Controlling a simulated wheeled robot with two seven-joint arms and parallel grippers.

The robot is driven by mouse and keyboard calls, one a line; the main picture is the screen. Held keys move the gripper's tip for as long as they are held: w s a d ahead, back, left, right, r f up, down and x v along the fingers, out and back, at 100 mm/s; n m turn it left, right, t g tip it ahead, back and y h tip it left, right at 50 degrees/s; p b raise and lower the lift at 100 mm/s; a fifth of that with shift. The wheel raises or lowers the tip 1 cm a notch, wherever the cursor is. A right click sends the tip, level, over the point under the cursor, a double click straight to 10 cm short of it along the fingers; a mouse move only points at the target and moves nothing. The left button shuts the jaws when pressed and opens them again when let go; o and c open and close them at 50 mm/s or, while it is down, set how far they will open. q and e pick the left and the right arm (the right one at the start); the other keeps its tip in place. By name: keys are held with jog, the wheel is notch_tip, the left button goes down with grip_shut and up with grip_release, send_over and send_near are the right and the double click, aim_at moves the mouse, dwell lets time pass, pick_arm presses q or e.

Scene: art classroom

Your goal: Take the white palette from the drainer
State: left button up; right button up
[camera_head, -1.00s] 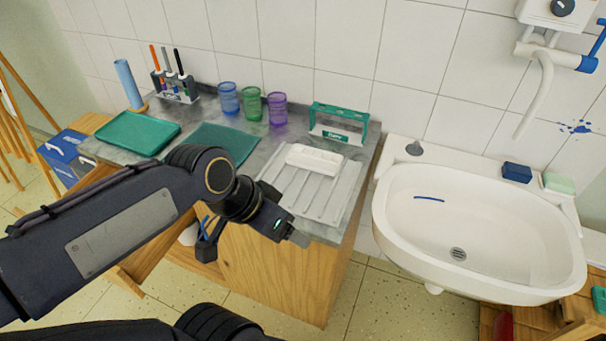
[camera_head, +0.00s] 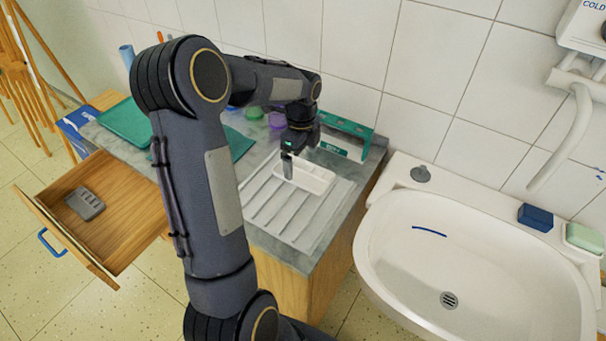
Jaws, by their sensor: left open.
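The white palette (camera_head: 314,180) lies on the far part of the white ribbed drainer (camera_head: 288,212), on the grey worktop left of the sink. My left gripper (camera_head: 289,168) points down at the left end of the palette, its fingertips at or just above the palette's edge. It is open; whether its fingers straddle or touch the palette I cannot tell. My left arm covers part of the worktop and the drainer's left side. My right gripper is not in view.
Purple (camera_head: 277,120) and green (camera_head: 254,113) cups stand behind my arm. The sink (camera_head: 470,250) is on the right. An open wooden drawer (camera_head: 125,215) holding a grey item (camera_head: 85,203) juts out at left.

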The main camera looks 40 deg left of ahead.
aim_at(303, 175)
pick_arm(q)
jog(key=f, duration=0.4)
jog(key=shift+d, duration=0.35)
jog(key=c, duration=1.1)
